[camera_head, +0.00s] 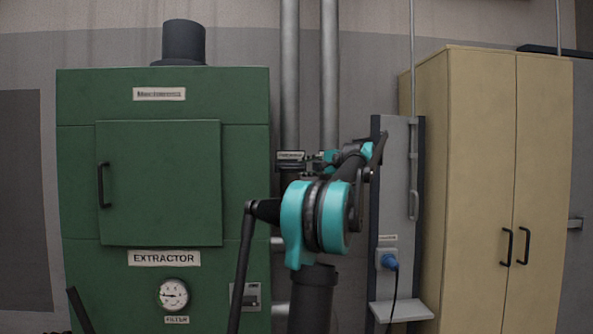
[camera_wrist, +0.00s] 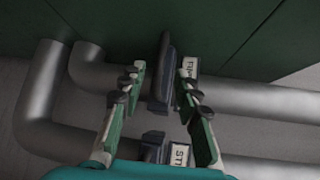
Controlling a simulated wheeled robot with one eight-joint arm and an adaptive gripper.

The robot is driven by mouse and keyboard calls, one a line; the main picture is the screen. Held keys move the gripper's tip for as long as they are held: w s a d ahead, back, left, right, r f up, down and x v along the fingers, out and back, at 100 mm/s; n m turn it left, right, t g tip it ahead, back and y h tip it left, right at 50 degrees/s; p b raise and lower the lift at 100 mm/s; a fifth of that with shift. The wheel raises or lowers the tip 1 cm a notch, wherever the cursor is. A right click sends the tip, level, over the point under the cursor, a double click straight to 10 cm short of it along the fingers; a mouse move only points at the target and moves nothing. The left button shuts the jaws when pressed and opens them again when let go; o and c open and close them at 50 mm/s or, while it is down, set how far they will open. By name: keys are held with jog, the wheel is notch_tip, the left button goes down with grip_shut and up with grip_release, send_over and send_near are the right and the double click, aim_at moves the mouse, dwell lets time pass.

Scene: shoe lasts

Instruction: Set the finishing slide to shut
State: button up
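In the wrist view, a dark upright slide plate (camera_wrist: 163,75) sits across the upper grey pipe. A white label (camera_wrist: 189,66) beside it is partly hidden and seems to begin "FIN". My gripper (camera_wrist: 161,84) is open, with one finger on each side of this slide. There is a gap at the left finger; contact at the right finger is unclear. In the head view my gripper (camera_head: 322,163) is small, near a dark labelled fitting (camera_head: 290,160) on the pipes. How far the slide is pushed in is unclear.
A second dark fitting (camera_wrist: 155,147) with a label reading "STI" (camera_wrist: 180,154) is on the lower pipe, close to my gripper. The green extractor (camera_head: 160,90) stands left, a grey panel (camera_head: 393,180) and tan cabinet (camera_head: 482,150) right.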

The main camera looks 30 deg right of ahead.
jog(key=v, duration=0.6)
dwell(0.5)
